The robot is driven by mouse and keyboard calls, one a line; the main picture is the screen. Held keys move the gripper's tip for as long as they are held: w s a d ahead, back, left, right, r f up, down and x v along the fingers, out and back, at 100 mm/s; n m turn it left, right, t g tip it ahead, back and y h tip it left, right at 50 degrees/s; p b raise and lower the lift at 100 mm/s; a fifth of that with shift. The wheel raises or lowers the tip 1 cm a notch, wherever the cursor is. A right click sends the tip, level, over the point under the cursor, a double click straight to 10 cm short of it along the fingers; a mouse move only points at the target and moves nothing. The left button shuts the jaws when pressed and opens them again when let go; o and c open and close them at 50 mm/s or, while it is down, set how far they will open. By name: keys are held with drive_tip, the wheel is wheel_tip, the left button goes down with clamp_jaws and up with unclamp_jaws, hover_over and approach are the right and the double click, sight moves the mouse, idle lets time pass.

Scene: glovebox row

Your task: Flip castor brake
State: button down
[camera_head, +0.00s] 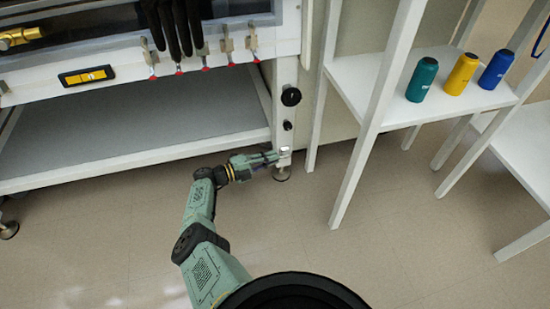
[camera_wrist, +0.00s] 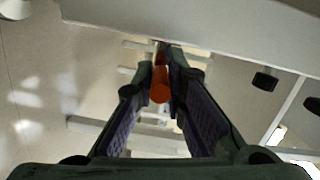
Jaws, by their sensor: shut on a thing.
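My gripper (camera_head: 272,157) is low at the foot of the glovebox's front right leg (camera_head: 285,130), beside the castor (camera_head: 282,174). In the wrist view my gripper (camera_wrist: 160,75) has its fingertips close together on a small orange piece, which looks like the castor brake lever (camera_wrist: 160,86). The lever sits between the fingertips and is partly covered by them. In the head view the lever is hidden by the gripper, so its position, up or down, cannot be told.
The glovebox's lower shelf (camera_head: 140,120) is left of the leg. Black knobs (camera_head: 291,96) stick out on the leg. A white rack (camera_head: 345,75) with teal, yellow and blue bottles stands close on the right. The floor (camera_head: 110,245) in front is clear.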

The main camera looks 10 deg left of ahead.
drive_tip(key=shift+w, duration=0.1)
drive_tip(key=c, duration=1.6)
unclamp_jaws()
drive_tip(key=shift+c, duration=0.2)
drive_tip(key=v, duration=1.2)
